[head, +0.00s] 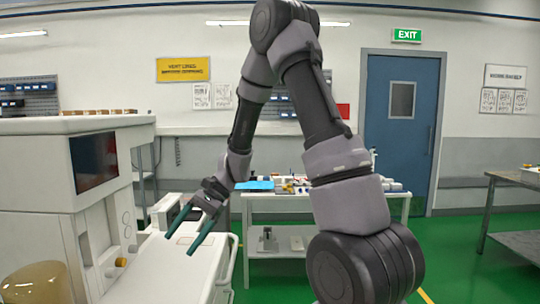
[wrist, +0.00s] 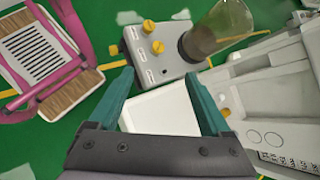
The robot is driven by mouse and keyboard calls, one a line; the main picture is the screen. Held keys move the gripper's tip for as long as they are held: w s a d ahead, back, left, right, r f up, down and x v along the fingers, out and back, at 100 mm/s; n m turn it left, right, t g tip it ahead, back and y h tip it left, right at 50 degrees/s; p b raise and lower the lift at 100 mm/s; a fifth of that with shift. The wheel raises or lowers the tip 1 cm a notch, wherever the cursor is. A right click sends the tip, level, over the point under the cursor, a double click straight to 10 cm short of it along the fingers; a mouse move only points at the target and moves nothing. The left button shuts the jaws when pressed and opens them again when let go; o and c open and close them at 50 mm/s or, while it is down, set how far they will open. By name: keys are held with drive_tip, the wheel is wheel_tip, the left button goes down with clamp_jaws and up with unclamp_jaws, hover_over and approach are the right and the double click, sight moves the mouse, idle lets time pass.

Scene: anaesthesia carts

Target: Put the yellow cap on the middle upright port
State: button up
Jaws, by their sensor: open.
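My gripper (head: 179,245) is open and empty, fingers pointing down-left over the white worktop of the cart. In the wrist view its teal fingers (wrist: 159,75) spread, with a white flat surface (wrist: 160,112) between them. Beyond the tips is a grey block (wrist: 155,62) with several white labels. Two yellow knob-like pieces, one farther (wrist: 149,26) and one nearer (wrist: 158,47), stand on it; I cannot tell whether either is the cap. Another small yellow piece (wrist: 226,112) shows beside the right finger. A yellow-orange round piece (head: 121,262) is on the cart's front. I cannot clearly make out the middle upright port.
A clear dome with brown contents (wrist: 222,24) stands beside the grey block. The white cart with a dark screen (head: 94,160) fills the left. A pink frame (wrist: 62,72) lies left in the wrist view. A white table (head: 275,196) with small items stands behind.

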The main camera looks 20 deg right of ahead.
drive_tip(key=s+d+r+n+t+h, duration=0.2)
drive_tip(key=s+d+r+t, duration=0.3)
drive_tip(key=d+r, duration=0.4)
drive_tip(key=s+d+r+n+t+h, duration=0.2)
drive_tip(key=s+d+r+t+h, duration=0.2)
drive_tip(key=r, duration=1)
drive_tip(key=s+d+t, duration=0.1)
drive_tip(key=s+d, duration=0.2)
drive_tip(key=d, duration=0.2)
drive_tip(key=shift+d+t+h, duration=0.35)
drive_tip(key=shift+t+h, duration=0.05)
drive_tip(key=shift+s, duration=0.1)
